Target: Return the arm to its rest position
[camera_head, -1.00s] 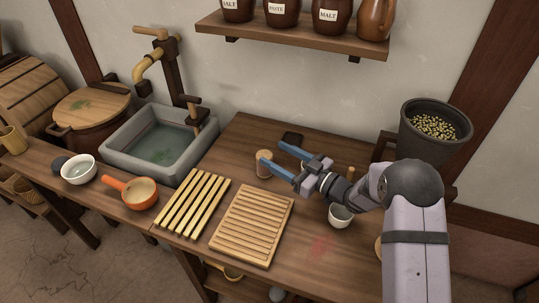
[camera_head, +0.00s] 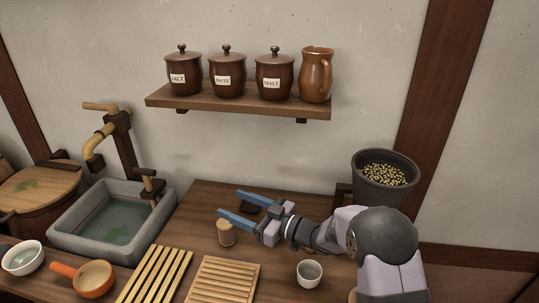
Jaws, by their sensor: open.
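My gripper (camera_head: 232,206) is open, with its two blue fingers spread and pointing left. It is low over the back part of the wooden worktop (camera_head: 205,196), and nothing shows between the fingers. A small light-brown wooden cylinder (camera_head: 226,235) stands upright just in front of the nearer finger. A dark flat object (camera_head: 249,209) lies by the fingers, partly hidden by them. A small white cup (camera_head: 309,273) stands in front of my arm.
A stone sink (camera_head: 70,232) with a wooden tap is at left. An orange pan (camera_head: 93,278), a white bowl (camera_head: 22,258) and slatted racks (camera_head: 222,280) lie along the front. A dark bucket of grain (camera_head: 385,180) stands behind my arm. A shelf (camera_head: 240,104) holds labelled jars and a jug.

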